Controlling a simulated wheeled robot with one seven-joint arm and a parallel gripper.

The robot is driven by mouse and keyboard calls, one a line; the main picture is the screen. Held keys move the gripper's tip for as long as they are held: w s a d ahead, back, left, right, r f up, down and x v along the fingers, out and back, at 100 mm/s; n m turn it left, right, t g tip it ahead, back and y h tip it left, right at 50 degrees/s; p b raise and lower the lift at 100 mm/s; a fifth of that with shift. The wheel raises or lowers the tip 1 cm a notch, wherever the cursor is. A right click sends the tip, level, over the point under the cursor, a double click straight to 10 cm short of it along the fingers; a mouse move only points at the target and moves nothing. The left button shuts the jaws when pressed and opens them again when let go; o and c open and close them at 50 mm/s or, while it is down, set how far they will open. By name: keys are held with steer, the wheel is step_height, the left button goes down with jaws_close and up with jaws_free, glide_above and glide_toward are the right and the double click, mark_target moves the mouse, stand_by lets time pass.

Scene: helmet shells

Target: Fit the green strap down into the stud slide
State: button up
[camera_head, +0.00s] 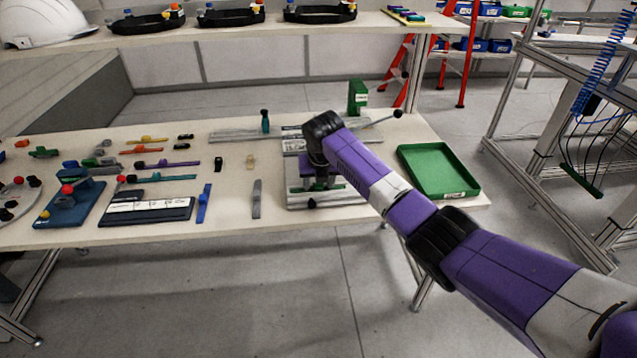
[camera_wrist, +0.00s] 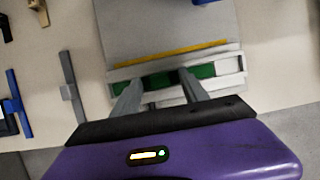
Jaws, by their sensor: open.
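In the wrist view the green strap (camera_wrist: 158,80) lies lengthwise between the pale rails of the stud slide (camera_wrist: 240,64). Its green also shows beyond my right finger. I cannot tell how deep it sits. My gripper (camera_wrist: 160,80) is open, its two grey fingers apart and reaching over the strap, with green visible between them. I cannot tell whether the fingers touch it. In the head view the fixture with the stud slide (camera_head: 345,197) is on the bench under my wrist, which hides the fingers and most of the strap.
A yellow strip (camera_wrist: 172,53) crosses the grey plate beyond the slide. In the head view a green tray (camera_head: 440,168) is right of the fixture, and a green press with a lever (camera_head: 357,98) stands behind. A grey strap (camera_head: 257,199) and a blue strap (camera_head: 203,204) lie left.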

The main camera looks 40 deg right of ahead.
steer(key=v, duration=0.7)
steer(key=shift+r, duration=0.35)
steer(key=shift+s+a, duration=0.1)
